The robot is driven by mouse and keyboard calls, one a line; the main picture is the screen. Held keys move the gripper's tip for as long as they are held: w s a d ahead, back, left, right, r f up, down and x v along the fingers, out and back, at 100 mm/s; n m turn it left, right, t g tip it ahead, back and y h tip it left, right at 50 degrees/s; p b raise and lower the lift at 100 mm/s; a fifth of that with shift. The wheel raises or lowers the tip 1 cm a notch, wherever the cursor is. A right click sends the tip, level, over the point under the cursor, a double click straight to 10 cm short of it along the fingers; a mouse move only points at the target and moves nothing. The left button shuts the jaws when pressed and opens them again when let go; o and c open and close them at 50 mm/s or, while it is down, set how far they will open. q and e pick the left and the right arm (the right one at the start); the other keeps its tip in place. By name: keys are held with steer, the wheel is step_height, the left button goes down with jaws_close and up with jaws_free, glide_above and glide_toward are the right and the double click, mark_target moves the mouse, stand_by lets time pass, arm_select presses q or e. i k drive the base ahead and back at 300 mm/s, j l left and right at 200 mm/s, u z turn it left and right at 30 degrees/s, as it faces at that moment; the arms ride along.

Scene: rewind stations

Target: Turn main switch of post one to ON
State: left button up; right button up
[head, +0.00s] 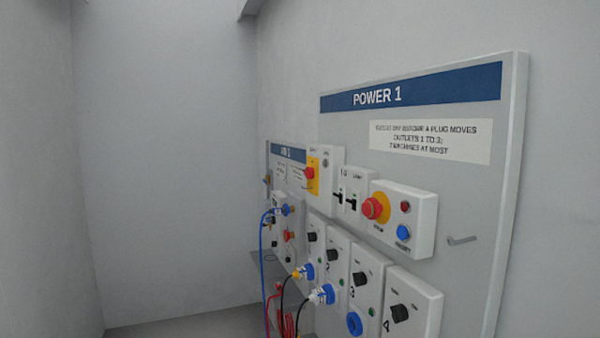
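The POWER 1 panel (470,105) stands on the right, seen at a steep angle. At its upper left is a light box with a red knob on a yellow plate (313,186), which looks like the main switch. The small lettering beside the knob is too blurred to read, so I cannot tell its position. Neither of my grippers is in view.
Breaker levers (339,198) and a red stop button (371,209) sit right of the knob. Below are outlets with black knobs (400,313), blue plugs (322,294) and hanging cables. A hook (462,240) sticks out at right. The left side is clear.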

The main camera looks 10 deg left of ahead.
mark_target(309, 172)
steer(key=i+j, duration=1.3)
